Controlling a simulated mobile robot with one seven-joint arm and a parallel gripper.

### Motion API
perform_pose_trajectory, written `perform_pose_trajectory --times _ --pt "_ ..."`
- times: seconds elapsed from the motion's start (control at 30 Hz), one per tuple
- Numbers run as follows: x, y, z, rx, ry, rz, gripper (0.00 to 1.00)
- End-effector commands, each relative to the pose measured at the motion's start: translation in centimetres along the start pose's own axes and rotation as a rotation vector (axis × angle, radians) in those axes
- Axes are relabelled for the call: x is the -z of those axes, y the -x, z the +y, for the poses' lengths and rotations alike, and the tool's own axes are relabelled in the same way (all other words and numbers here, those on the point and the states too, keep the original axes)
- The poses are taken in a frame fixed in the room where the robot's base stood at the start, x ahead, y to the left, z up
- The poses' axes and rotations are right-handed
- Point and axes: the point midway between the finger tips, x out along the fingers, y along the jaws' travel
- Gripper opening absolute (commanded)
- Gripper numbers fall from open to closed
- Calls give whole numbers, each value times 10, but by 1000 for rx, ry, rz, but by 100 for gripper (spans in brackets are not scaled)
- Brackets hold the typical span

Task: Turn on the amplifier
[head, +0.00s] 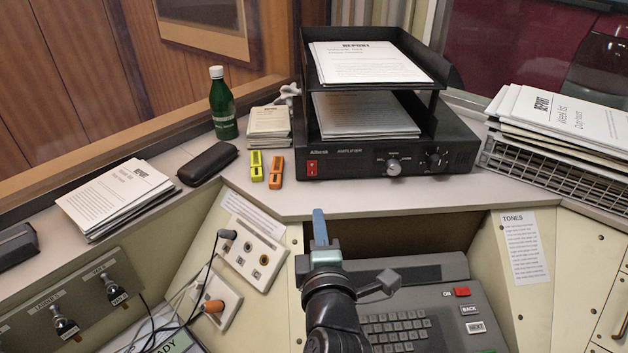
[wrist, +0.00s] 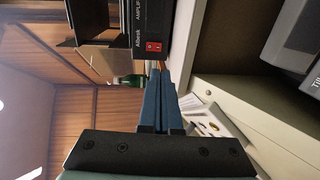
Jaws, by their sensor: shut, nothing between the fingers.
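The black amplifier (head: 350,158) stands on the back counter in the head view. Its red rocker switch (head: 312,167) is at the left end of its front face. The switch also shows in the wrist view (wrist: 154,46), where the picture is turned on its side, just beyond the fingertips. The switch's on or off state is too small to tell. My gripper (head: 319,216) is shut and empty, its blue fingers together. It is below and in front of the amplifier, near the counter's front edge, apart from the switch. The fingers also show in the wrist view (wrist: 160,92).
A black paper tray (head: 445,75) rests on the amplifier. Yellow (head: 256,166) and orange (head: 276,170) small items lie left of the switch, near a green bottle (head: 222,112). A wire basket (head: 560,183) stands right. The counter before the amplifier is clear.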

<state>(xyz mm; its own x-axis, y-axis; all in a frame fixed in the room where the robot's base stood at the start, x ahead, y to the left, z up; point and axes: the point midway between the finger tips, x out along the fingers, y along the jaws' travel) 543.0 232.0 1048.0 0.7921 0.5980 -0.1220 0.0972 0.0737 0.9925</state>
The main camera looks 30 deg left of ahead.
Motion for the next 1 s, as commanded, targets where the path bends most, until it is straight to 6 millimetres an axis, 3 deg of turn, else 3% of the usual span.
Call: perform_pose_trajectory --times 0.6,1.0 --pt "1 -95 2 0 0 1 0" --pt "0 -129 1 0 0 0 0"
